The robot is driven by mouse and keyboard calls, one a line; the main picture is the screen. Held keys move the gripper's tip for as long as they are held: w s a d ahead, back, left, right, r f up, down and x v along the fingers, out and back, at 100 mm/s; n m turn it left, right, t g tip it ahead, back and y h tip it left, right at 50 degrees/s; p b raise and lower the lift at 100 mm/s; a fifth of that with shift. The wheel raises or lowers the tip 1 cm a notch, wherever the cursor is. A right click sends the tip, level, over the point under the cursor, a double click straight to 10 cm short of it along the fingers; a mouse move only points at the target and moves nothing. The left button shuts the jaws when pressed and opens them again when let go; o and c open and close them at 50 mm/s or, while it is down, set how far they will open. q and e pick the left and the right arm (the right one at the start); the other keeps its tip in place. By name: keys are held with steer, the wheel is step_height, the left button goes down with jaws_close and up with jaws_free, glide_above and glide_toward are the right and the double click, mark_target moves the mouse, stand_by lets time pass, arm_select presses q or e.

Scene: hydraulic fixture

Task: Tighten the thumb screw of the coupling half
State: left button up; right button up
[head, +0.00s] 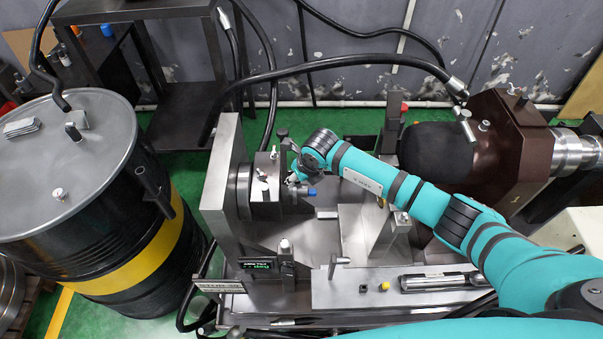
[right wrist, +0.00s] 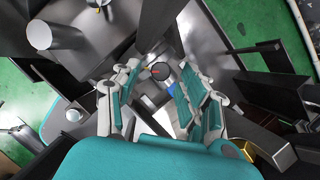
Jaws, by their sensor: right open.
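The coupling half (head: 265,200) is a dark, thick block on the left upright plate of the fixture. Small light T-shaped handles (head: 263,177) stand on its top. My right gripper (head: 293,182) is at its right side, small and partly hidden by its own wrist. In the right wrist view, its two fingers (right wrist: 155,88) are apart. A dark round knob (right wrist: 160,72) with an orange-red mark shows between and just beyond them. It may be the thumb screw; contact cannot be told. A blue piece (right wrist: 172,88) lies close to the right finger. My left gripper is not in view.
A steel upright plate (head: 226,165) rises left of the coupling half. A brown housing (head: 500,135) stands at the right and a black drum (head: 125,255) at the left. Black hoses arch behind.

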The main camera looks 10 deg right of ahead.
steer(key=v, duration=1.1)
steer(key=shift+s+r, duration=0.2)
steer(key=shift+r, duration=0.15)
